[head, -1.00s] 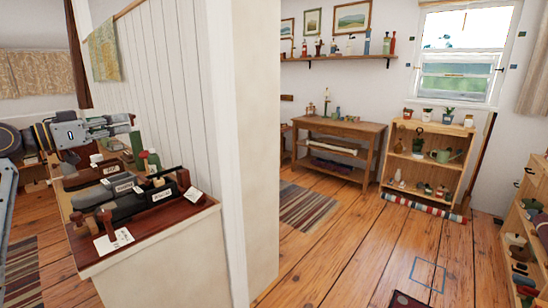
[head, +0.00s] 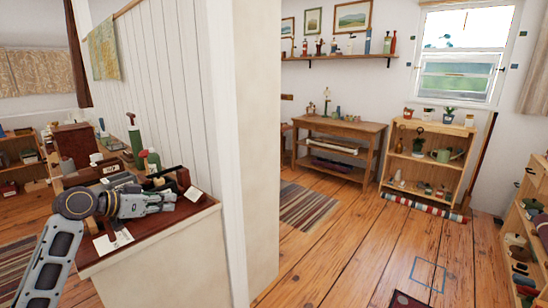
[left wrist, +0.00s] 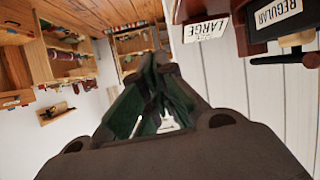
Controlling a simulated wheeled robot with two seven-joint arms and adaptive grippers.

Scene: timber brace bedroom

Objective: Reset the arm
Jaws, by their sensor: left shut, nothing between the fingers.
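My left arm comes in from the lower left in the head view. Its gripper (head: 165,201) is over the front of the dark-red wooden counter top (head: 205,206), close to a white card (head: 113,241). In the left wrist view the fingers (left wrist: 165,115) come together, with nothing held between them. Cards reading "LARGE" (left wrist: 207,27) and "REGULAR" (left wrist: 278,12) show at the top right of that view. The gripper hides part of the items on the counter in the head view. My right gripper is not in view.
Green bottles (head: 136,141) stand on the counter behind the gripper. A white partition wall (head: 245,150) rises right of the counter. Beyond it are a wooden table (head: 340,127), a shelf unit (head: 428,160) and open plank floor (head: 350,235).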

